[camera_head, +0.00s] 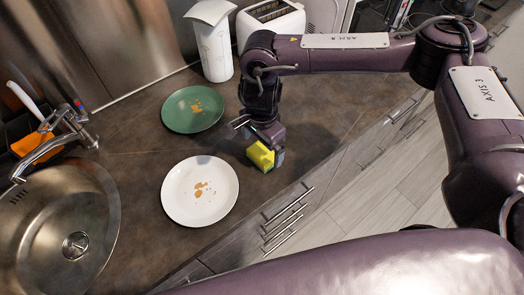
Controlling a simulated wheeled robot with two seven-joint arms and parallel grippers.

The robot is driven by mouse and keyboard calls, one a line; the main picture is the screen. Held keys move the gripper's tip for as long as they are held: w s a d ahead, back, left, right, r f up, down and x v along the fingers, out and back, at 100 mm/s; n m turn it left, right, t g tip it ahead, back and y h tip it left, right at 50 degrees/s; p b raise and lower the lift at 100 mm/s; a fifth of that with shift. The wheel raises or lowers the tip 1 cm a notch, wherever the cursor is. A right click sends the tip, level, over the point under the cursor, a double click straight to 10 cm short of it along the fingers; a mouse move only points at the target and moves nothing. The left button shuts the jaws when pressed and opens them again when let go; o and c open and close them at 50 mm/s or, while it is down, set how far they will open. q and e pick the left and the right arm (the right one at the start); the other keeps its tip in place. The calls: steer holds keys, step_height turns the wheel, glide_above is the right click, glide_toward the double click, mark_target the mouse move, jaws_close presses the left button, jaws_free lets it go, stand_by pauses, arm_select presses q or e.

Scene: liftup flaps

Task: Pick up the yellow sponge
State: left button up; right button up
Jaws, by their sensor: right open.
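The yellow sponge (260,155) has a green side and lies on the dark countertop (200,147), close to the front edge and right of the plates. My right gripper (264,147) comes down from above at the sponge. Its jaws are open and the sponge shows at the fingertips, with a finger beside its right side. Part of the sponge is hidden behind the gripper, and I cannot tell whether the fingers touch it. My left gripper is not in view.
A white plate (222,206) with brown crumbs lies left of the sponge. A green plate (178,119) with crumbs lies behind it. A round sink (98,205) with a faucet (45,148) is at left. A paper towel roll (214,52) and a toaster (278,22) stand at the back.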

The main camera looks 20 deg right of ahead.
step_height(320, 180, down, 3)
steer(key=shift+w+d+r+p, duration=0.1)
steer(key=shift+r+p, duration=0.1)
steer(key=shift+p, duration=0.2)
steer(key=shift+f, duration=0.5)
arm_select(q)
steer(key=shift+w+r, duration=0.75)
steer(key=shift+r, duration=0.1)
arm_select(e)
steer(key=c, duration=1.1)
steer(key=shift+o, duration=0.2)
steer(key=shift+w+r, duration=0.1)
steer(key=shift+r, duration=0.6)
step_height(320, 180, up, 8)
steer(key=shift+w+f+b, duration=0.1)
steer(key=shift+b, duration=1.05)
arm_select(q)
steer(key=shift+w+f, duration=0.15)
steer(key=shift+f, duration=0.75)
arm_select(e)
step_height(320, 180, up, 11)
glide_above(262, 152)
steer(key=shift+f, duration=0.1)
